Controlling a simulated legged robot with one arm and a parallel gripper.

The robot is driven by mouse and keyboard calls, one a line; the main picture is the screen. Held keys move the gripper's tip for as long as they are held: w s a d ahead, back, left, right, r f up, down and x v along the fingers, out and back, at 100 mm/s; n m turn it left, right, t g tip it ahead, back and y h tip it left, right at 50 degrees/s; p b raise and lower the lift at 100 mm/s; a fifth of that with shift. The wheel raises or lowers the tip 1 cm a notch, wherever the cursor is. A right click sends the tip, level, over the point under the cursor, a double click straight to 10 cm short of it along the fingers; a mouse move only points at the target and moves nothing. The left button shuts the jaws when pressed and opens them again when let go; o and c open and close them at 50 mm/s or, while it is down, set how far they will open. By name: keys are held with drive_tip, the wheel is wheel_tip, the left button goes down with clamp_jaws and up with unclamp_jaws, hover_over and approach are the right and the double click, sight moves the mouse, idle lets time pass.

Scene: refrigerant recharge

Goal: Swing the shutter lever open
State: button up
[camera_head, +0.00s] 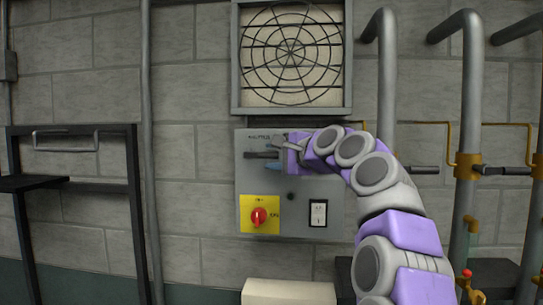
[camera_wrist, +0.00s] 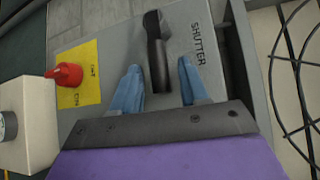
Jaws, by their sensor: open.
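The shutter lever (camera_wrist: 157,50) is a dark handle on the grey control panel (camera_head: 303,222), beside the printed word SHUTTER. In the head view the lever (camera_head: 258,155) sticks out at the panel's upper left, partly near my fingers. My gripper (camera_wrist: 164,88) is open, with its two blue fingertips on either side of the lever's lower end in the wrist view. I cannot tell whether either finger touches it. In the head view my gripper (camera_head: 276,157) is at the panel's upper part, coming from the right.
A red rotary knob (camera_head: 259,216) on a yellow plate and a white rocker switch (camera_head: 318,213) sit lower on the panel. A caged fan (camera_head: 292,55) is above. Grey pipes (camera_head: 468,100) stand at right, a black frame (camera_head: 133,190) at left. A pale box (camera_head: 288,292) is below.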

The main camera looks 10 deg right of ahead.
drive_tip(key=shift+w, duration=0.25)
drive_tip(key=shift+a, duration=0.95)
drive_tip(key=shift+c, duration=1.3)
drive_tip(key=shift+d, duration=0.3)
clamp_jaws()
